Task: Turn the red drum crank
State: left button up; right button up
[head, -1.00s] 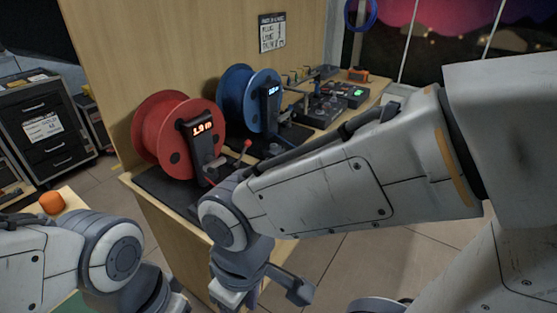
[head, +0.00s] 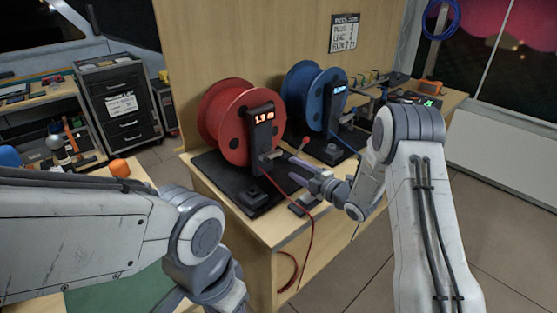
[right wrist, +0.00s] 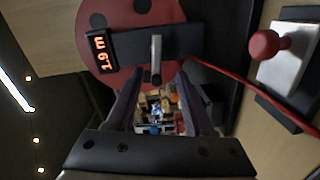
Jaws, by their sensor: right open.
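The red drum (head: 228,120) stands on a black base at the near end of the wooden bench, a lit display on its dark upright. Its grey crank handle (head: 273,155) sticks out below the display. My right gripper (head: 302,170) is open, its fingers pointing at the crank from the right. In the right wrist view the handle (right wrist: 155,58) stands just beyond and between the two fingertips (right wrist: 158,78); I cannot tell if they touch it. My left arm comes in at the left, its gripper outside the picture.
A blue drum (head: 312,95) stands behind the red one. A red cable (head: 311,235) hangs over the bench's front edge. Open floor lies at the right.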

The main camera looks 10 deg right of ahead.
aim_at(276, 156)
jog(key=shift+n+t+y, duration=0.3)
jog(key=shift+n+y, duration=0.1)
jog(key=p+x, duration=0.1)
jog(key=x, duration=0.3)
jog(key=p+x, duration=0.1)
jog(key=x, duration=0.4)
jog(key=shift+w+d+f, duration=0.2)
jog(key=shift+w, duration=0.2)
grip_shut()
